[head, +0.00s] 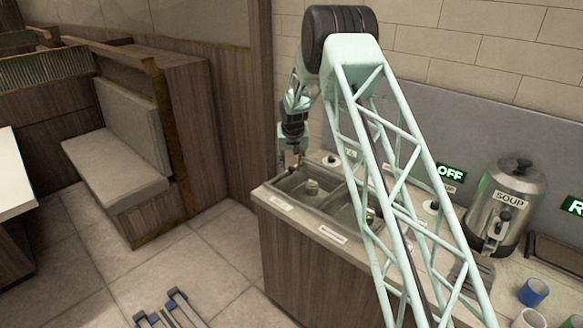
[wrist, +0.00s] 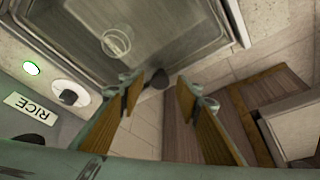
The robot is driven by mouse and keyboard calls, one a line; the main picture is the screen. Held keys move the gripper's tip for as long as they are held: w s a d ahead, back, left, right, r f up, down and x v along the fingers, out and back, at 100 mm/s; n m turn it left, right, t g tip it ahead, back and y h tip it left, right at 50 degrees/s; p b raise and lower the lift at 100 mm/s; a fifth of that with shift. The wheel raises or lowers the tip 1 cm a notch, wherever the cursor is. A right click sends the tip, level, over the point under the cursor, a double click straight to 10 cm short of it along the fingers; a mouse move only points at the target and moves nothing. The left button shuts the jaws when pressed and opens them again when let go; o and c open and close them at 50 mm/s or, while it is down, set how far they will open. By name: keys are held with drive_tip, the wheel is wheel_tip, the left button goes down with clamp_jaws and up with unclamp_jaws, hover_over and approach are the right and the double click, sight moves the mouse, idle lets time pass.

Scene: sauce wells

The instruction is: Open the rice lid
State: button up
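In the wrist view my gripper (wrist: 159,86) is open, its two fingers apart. A small dark rounded piece (wrist: 158,79) shows between the fingertips near the well's edge; I cannot tell whether it is a handle or whether the fingers touch it. The nearby metal well (wrist: 195,55) has a pale round knob-like piece (wrist: 115,42) in or over it. In the head view my gripper (head: 291,162) hangs at the counter's left end, by the left well's back corner. A clear lid surface cannot be made out.
A second well (head: 345,208) lies right of the left well (head: 284,189), partly behind my arm. A soup urn (head: 505,205) and a blue cup (head: 533,292) stand farther right on the counter. A wall rises behind. Open floor (head: 215,245) and a bench (head: 115,170) lie left.

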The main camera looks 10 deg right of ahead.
drive_tip(key=shift+w+f, duration=0.1)
drive_tip(key=shift+f, duration=0.1)
drive_tip(key=shift+c, duration=0.6)
clamp_jaws()
